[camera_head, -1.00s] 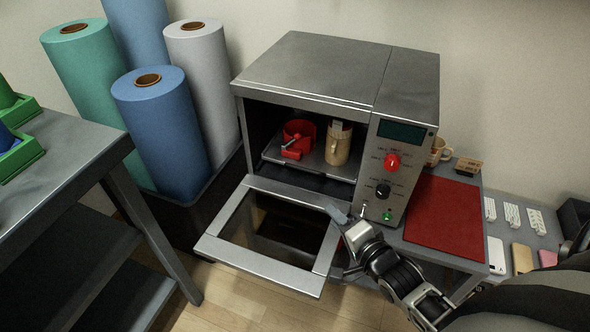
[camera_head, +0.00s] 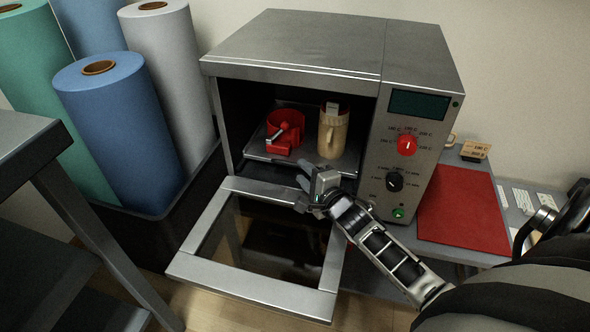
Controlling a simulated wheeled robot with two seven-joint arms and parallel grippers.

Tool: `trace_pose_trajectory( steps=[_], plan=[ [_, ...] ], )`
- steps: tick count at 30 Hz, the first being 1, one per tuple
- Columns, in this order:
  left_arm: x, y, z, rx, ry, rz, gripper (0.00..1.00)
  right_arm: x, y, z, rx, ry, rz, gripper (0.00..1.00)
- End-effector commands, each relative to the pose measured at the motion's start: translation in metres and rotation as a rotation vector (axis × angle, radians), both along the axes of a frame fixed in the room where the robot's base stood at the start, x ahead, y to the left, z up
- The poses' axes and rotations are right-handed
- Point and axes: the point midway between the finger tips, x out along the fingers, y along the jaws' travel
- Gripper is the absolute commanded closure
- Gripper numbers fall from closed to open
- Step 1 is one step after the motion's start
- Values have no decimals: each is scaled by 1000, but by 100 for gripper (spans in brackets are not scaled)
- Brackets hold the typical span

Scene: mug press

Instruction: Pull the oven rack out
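The oven (camera_head: 310,45) stands with its door (camera_head: 255,292) folded down and open. The rack (camera_head: 292,158) is inside the oven, its front edge near the opening. On the rack are a red clamp-like press (camera_head: 284,133) at the left and a tan mug (camera_head: 333,134) at the right, upright with something pale showing at its top. My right gripper (camera_head: 303,189) is over the inner edge of the open door, just in front of the rack. Its fingers look spread apart with nothing between them. I cannot tell whether it touches the rack. My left gripper is not in view.
Oven knobs and a green button (camera_head: 398,213) are on the right panel. A red mat (camera_head: 462,210) lies on the table to the right, with a small sign (camera_head: 475,151) behind it. Large rolls (camera_head: 122,135) stand left of the oven, beside a dark table (camera_head: 60,180).

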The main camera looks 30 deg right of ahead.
Motion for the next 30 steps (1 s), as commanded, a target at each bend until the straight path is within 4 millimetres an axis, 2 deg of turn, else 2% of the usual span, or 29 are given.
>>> trace_pose_trajectory(
  steps=[3, 9, 20, 21, 24, 30],
  plan=[
    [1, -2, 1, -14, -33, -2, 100, 23, -2, -5, -2, -2, 1, 67],
    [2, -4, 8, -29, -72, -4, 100, 44, -3, -8, 0, 0, 1, 67],
    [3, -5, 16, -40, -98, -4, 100, 49, -3, -7, -1, 1, 1, 67],
    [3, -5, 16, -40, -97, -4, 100, 49, -3, -7, -1, 1, 1, 73],
    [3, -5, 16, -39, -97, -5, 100, 49, -3, -7, 0, 1, 1, 100],
    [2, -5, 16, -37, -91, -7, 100, 47, -3, -7, 1, 1, 0, 100]
  ],
)
